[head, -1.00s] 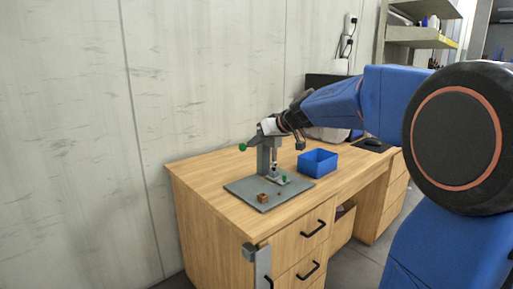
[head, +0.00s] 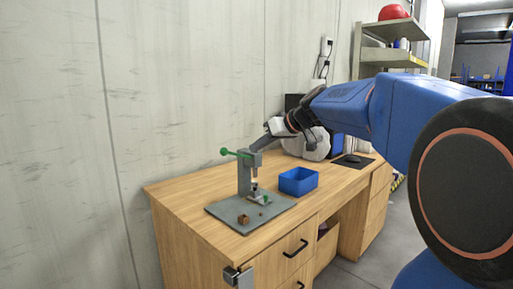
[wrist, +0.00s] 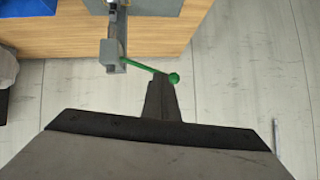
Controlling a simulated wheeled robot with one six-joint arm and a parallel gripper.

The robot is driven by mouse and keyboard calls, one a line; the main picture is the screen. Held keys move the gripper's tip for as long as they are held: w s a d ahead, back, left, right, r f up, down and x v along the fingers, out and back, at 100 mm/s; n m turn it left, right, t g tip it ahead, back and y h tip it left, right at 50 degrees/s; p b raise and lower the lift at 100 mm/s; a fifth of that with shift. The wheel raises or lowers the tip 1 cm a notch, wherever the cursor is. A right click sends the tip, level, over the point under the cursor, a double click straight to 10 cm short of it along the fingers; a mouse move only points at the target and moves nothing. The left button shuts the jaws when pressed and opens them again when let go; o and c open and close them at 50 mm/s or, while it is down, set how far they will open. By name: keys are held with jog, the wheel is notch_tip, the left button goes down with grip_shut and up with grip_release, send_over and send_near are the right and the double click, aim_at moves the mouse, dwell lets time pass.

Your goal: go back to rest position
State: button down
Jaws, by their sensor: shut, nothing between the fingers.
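The grey arbor press (head: 243,176) stands upright on a flat grey base plate (head: 222,208) on the wooden desk. Its green lever (head: 236,154) sticks out to the left at the top of the column; in the wrist view the lever (wrist: 141,67) ends in a round green knob beside my fingertips. My gripper (head: 262,143) is just above and right of the press head. In the wrist view its dark fingers (wrist: 160,82) are together and empty. The fingertips overlap the lever's end in that view; I cannot tell whether they touch it.
A small brown block (head: 243,219) lies on the base plate. A blue bin (head: 298,181) stands right of the press. The pale wall (head: 190,90) is close behind the desk (head: 180,200). A shelf (head: 395,57) stands farther back at right.

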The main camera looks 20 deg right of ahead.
jog(key=s+a+f+m+g+h, duration=0.15)
jog(key=s+a+f, duration=0.25)
jog(key=s+f, duration=0.4)
jog(key=s+a+f+g, duration=0.2)
jog(key=s+a+f, duration=0.25)
jog(key=s, duration=0.55)
jog(key=s+d+f+m+g+h, duration=0.1)
jog(key=s+f+h, duration=0.2)
jog(key=s+f, duration=1.2)
jog(key=shift+s+d+f+m+g, duration=0.25)
jog(key=shift+s+m+g, duration=0.1)
jog(key=shift+s, duration=0.6)
